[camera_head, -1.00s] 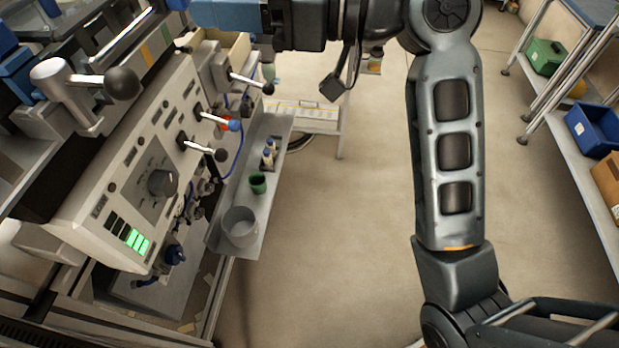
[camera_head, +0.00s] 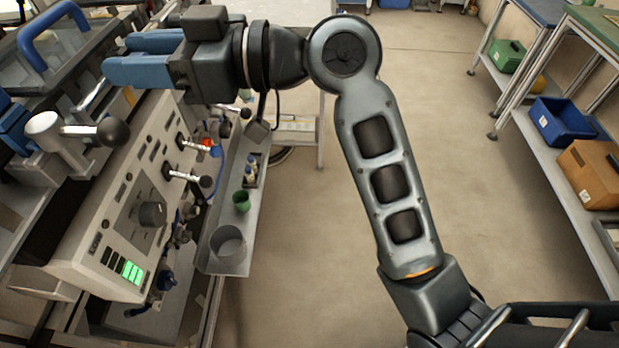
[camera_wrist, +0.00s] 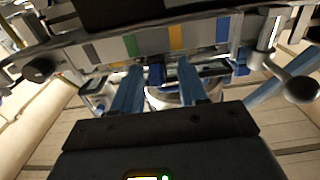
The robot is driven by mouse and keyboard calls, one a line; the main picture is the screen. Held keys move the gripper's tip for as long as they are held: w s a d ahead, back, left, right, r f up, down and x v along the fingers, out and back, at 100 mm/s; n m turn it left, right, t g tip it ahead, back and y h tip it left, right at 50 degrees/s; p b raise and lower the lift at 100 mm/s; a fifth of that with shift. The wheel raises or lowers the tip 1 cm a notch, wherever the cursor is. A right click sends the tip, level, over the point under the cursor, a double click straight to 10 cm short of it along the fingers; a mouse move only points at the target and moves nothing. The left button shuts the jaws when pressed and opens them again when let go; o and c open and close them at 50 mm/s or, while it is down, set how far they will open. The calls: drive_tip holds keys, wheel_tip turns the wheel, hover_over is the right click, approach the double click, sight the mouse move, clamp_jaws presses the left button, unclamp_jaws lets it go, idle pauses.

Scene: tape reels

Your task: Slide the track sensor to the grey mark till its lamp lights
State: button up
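My gripper (camera_head: 115,56) reaches left over the machine, and its two blue fingers are apart. In the wrist view my gripper (camera_wrist: 160,66) shows a clear gap between its fingertips, just short of a pale rail (camera_wrist: 153,42) with coloured marks. A grey mark (camera_wrist: 90,53) is left of a green mark (camera_wrist: 130,45); an orange mark (camera_wrist: 176,37) and a blue mark (camera_wrist: 222,29) are further right. A small dark blue block (camera_wrist: 156,74) shows between the fingers and may be the track sensor; I cannot tell if they touch it. No lamp is clearly visible.
A control panel (camera_head: 117,215) with levers and green lights stands below my gripper. A grey shelf (camera_head: 214,208) holds cups.

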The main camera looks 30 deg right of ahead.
drive_tip(key=s+d+f+m+t+h+p, duration=0.1)
drive_tip(key=s+d+f+m+h, duration=0.3)
drive_tip(key=s+f, duration=0.4)
drive_tip(key=s+d+f+m+t+h+p, duration=0.2)
drive_tip(key=s+d+f+m+t+h, duration=0.1)
drive_tip(key=s+f, duration=0.6)
drive_tip(key=shift+s+d+m+h, duration=0.5)
drive_tip(key=shift+s+d+h, duration=0.3)
drive_tip(key=shift+h, duration=0.2)
